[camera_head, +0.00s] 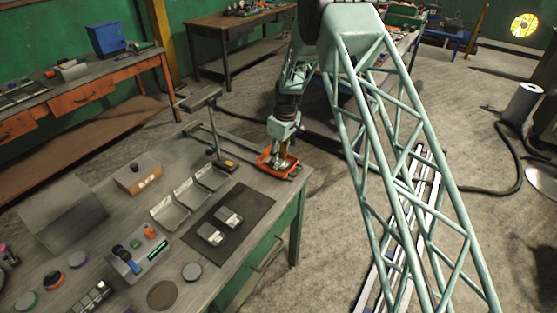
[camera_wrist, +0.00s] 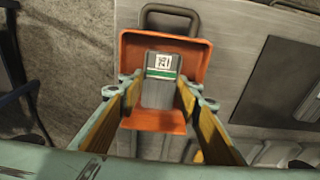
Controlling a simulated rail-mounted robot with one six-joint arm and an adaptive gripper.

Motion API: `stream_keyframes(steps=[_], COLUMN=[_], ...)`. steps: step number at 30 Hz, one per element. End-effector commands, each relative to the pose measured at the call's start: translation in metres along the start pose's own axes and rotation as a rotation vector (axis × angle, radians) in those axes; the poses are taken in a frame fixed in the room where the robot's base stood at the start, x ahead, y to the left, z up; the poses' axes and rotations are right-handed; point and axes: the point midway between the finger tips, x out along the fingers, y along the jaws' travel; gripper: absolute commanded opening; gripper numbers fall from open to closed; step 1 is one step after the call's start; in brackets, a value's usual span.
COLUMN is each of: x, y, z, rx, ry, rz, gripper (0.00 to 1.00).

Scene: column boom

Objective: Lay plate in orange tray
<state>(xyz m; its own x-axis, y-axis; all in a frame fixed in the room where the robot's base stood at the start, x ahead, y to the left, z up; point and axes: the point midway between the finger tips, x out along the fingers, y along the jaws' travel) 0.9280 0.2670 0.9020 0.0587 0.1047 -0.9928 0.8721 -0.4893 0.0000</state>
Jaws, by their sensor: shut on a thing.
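The orange tray (camera_head: 292,174) sits at the far right corner of the workbench. In the wrist view the tray (camera_wrist: 132,52) is below my gripper, with a dark handle loop at its far end. My gripper (camera_wrist: 160,90) is shut on the plate (camera_wrist: 158,97), a grey piece with a white and green label, its fingers at either side. The plate shows within the tray's outline; I cannot tell whether it touches the tray floor. In the head view my gripper (camera_head: 282,158) points down into the tray and mostly hides the plate.
A dark mat (camera_head: 230,225) with two small grey pieces lies nearer on the bench. Several shallow metal trays (camera_head: 190,192) stand left of it. A stand (camera_head: 214,130) rises just left of the orange tray. A cardboard box (camera_head: 138,178) stands further left.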

Motion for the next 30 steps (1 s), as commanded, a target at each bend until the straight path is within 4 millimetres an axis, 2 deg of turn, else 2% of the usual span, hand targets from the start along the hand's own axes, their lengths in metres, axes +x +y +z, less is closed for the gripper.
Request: stream_keyframes(steps=[10, 11, 13, 30], x=[0.0019, 0.0028, 0.0022, -0.0049], y=[0.0004, 0.0000, 0.0000, 0.0004], z=[-0.0002, 0.0003, 0.0002, -0.0006], rx=[0.000, 0.000, 0.000, 0.000], ry=[0.001, 0.000, 0.000, 0.001], rz=[0.001, 0.000, 0.000, 0.001], gripper=[0.11, 0.32, 0.37, 0.37])
